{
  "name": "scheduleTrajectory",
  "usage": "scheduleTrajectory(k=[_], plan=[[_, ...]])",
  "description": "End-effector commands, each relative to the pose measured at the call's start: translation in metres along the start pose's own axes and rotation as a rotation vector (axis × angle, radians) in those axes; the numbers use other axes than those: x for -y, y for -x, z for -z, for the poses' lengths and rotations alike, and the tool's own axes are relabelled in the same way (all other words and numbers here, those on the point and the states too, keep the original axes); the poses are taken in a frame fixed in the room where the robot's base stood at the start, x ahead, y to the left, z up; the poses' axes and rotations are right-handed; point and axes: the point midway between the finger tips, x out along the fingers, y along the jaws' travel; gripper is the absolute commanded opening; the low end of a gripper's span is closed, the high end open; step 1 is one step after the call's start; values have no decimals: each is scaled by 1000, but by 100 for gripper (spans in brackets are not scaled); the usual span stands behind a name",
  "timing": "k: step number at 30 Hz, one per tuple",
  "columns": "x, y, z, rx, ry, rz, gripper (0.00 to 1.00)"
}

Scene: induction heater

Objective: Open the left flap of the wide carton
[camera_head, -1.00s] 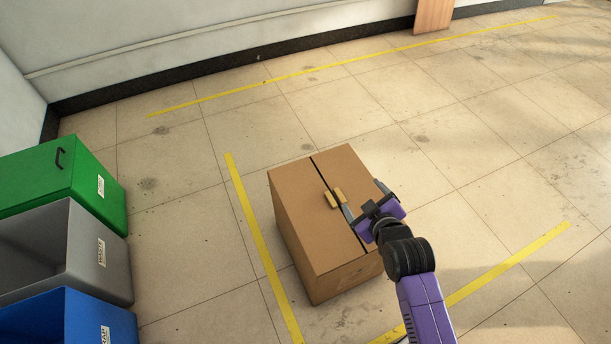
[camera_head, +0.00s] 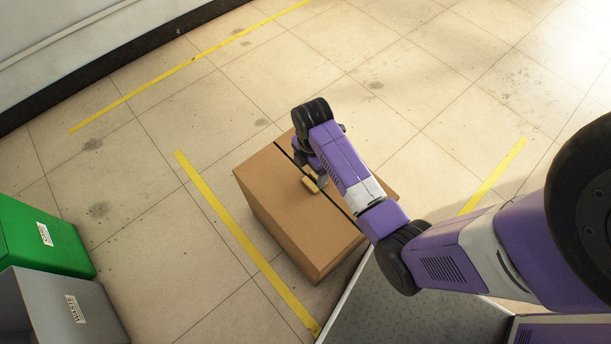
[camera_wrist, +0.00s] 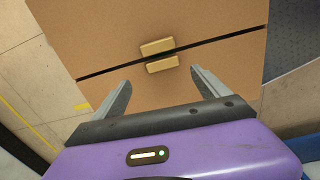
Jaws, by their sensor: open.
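The wide carton (camera_head: 283,212) is a brown box on the tiled floor. Its two top flaps lie flat and shut, with a dark seam between them. Each flap has a small tan tab beside the seam; one tab (camera_head: 310,185) shows in the head view. In the wrist view the carton top (camera_wrist: 95,35) shows both tabs, a far one (camera_wrist: 157,46) and a near one (camera_wrist: 162,64). My gripper (camera_wrist: 160,90) is open and empty, its fingers either side of the near tab, apart from it. In the head view my arm hides part of the right flap.
A green bin (camera_head: 38,238) and a grey bin (camera_head: 60,312) stand at the lower left. Yellow floor tape (camera_head: 228,225) runs left of the carton, with more tape at the right (camera_head: 497,172). The floor behind the carton is clear.

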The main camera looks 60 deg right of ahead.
Motion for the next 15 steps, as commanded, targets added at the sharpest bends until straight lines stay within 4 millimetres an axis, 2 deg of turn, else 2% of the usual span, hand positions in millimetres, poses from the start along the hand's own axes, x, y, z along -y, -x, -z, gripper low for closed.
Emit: scheduleTrajectory(k=[7, 15], plan=[[4, -9, 1, -3, 58, 18, 85], [5, -50, 1, -3, 56, 18, 85]])
